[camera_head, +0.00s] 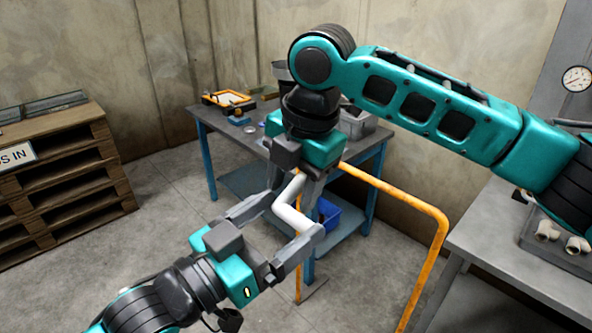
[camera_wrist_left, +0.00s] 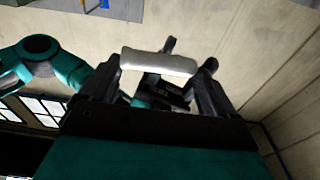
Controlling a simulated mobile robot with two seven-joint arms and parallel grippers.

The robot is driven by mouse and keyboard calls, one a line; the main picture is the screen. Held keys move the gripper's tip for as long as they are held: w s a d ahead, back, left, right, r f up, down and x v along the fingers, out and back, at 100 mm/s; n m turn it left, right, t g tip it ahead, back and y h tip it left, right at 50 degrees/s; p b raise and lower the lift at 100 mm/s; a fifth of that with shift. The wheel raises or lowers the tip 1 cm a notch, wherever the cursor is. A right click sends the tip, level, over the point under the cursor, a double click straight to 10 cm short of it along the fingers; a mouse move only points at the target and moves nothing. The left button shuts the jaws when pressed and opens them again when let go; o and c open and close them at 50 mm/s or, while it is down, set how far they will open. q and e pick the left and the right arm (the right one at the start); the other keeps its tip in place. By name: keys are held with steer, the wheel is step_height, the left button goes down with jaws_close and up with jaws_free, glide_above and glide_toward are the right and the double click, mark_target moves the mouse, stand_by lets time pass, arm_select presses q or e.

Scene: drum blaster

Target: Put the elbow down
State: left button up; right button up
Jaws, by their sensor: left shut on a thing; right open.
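The white elbow (camera_head: 293,213) is held in the air in the middle of the head view. My left gripper (camera_head: 294,217) comes in from the lower left and is shut on it. In the left wrist view the elbow (camera_wrist_left: 158,63) spans between the two left fingers. My right gripper (camera_head: 291,196) hangs down from above with its fingers open, close around the upper part of the elbow. I cannot tell whether the right fingers touch it. Part of the elbow is hidden by the fingers.
A grey table at right (camera_head: 500,213) bears a tray (camera_head: 562,257) with pale elbows (camera_head: 546,230). An orange rail (camera_head: 432,262) stands before it. A blue-legged workbench (camera_head: 223,128) stands behind, with a grey bin (camera_head: 357,124). Wooden pallets (camera_head: 60,185) are stacked at left.

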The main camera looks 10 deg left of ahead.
steer(key=shift+c, duration=0.2)
arm_select(q)
steer(key=shift+s+d, duration=0.1)
arm_select(e)
steer(key=shift+a, duration=0.1)
jaws_close()
arm_select(q)
steer(key=o, duration=0.8)
